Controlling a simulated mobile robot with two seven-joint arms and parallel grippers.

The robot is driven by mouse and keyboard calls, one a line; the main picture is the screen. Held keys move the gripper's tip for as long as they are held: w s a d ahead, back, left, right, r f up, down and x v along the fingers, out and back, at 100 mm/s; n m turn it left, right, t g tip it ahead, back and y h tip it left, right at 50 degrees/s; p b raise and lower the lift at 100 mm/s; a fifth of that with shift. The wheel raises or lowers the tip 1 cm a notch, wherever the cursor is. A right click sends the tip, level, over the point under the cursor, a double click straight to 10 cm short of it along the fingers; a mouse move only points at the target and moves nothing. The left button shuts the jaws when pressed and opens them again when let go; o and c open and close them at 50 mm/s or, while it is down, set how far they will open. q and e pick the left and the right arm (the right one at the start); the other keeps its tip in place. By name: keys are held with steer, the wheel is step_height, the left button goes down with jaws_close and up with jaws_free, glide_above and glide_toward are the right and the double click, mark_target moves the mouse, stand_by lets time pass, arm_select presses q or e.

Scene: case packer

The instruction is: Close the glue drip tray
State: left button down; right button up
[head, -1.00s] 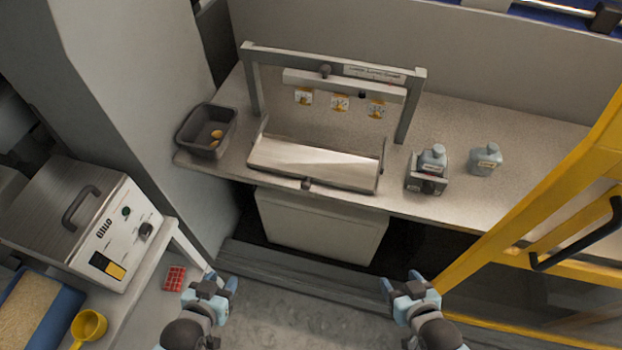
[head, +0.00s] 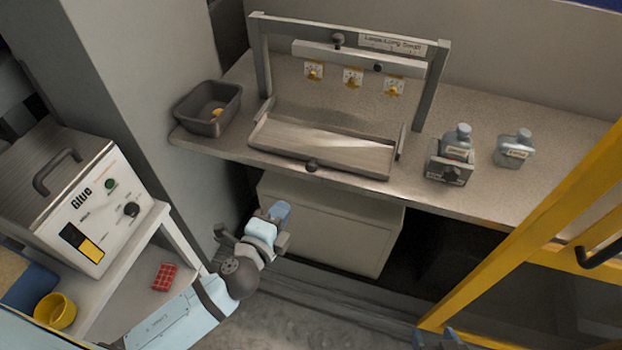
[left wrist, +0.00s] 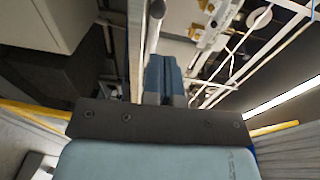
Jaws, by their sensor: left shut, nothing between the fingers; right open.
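The glue drip tray (head: 325,147) is a shallow grey metal tray on the bench, below the dispensing frame. Its dark round knob (head: 312,165) is at the middle of its front edge, by the bench edge. My left gripper (head: 283,211) is shut and empty. It is in front of and below the bench edge, left of the knob and apart from it. Its closed blue fingers also show in the left wrist view (left wrist: 163,78). My right gripper (head: 446,338) is open at the bottom edge, mostly cut off.
The frame (head: 437,80) stands over the tray with several nozzle labels. A grey bin (head: 215,125) is to the left, two bottles (head: 459,140) to the right. A white box (head: 330,225) is under the bench. A glue machine (head: 95,200) and yellow door frame (head: 540,240) flank me.

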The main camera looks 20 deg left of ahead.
mark_target(309, 169)
arm_select(q)
steer(key=w, duration=0.3)
steer(key=w+d+p, duration=0.1)
steer(key=w, duration=0.3)
steer(key=w+f, duration=0.1)
steer(key=w, duration=0.3)
steer(key=shift+w+d+p, duration=0.1)
steer(key=shift+d+p, duration=0.1)
steer(key=shift+p, duration=0.1)
steer(key=shift+w+d+f, duration=0.1)
steer(key=shift+w, duration=0.35)
